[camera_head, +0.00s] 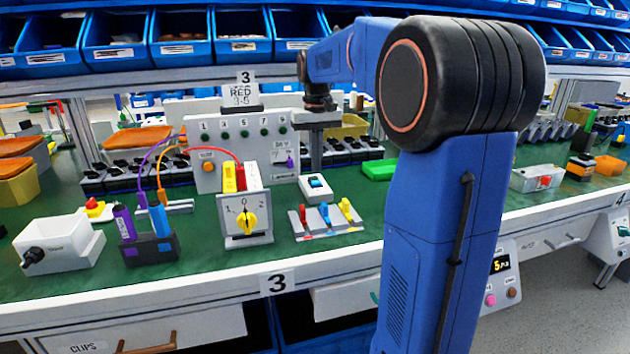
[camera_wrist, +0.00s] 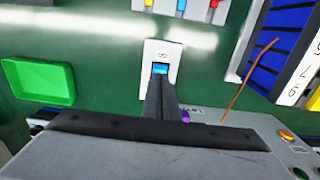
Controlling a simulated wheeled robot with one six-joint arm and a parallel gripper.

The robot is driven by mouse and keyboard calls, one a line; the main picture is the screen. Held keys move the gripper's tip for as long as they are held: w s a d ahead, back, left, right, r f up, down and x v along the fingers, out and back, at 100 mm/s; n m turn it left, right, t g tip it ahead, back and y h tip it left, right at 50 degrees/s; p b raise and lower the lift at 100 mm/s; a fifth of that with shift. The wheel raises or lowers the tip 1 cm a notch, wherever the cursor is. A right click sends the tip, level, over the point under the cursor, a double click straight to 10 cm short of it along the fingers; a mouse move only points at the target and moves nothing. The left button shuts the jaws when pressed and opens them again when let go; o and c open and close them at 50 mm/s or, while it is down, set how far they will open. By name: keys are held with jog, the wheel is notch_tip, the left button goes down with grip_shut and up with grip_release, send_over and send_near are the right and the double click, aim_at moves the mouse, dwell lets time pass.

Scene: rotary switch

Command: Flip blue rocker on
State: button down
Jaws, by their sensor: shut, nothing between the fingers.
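The blue rocker (camera_head: 316,183) sits in the top of a small white switch box (camera_head: 318,192) on the green bench top. In the wrist view the rocker (camera_wrist: 160,68) shows just past my fingertips, in the white box (camera_wrist: 156,50). My gripper (camera_head: 316,169) points down over the box, its fingers shut together and empty. In the wrist view the shut gripper (camera_wrist: 160,80) covers the near part of the box. I cannot tell whether the fingertips touch the rocker, or which way it is tipped.
In front of the box stands a plate with red, blue and yellow levers (camera_head: 325,215). A green tray (camera_head: 379,169) lies to the right. A grey panel (camera_head: 240,140) stands behind left.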

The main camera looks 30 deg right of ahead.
aim_at(316, 183)
jog(key=shift+r, duration=1.65)
jog(key=shift+s, duration=0.1)
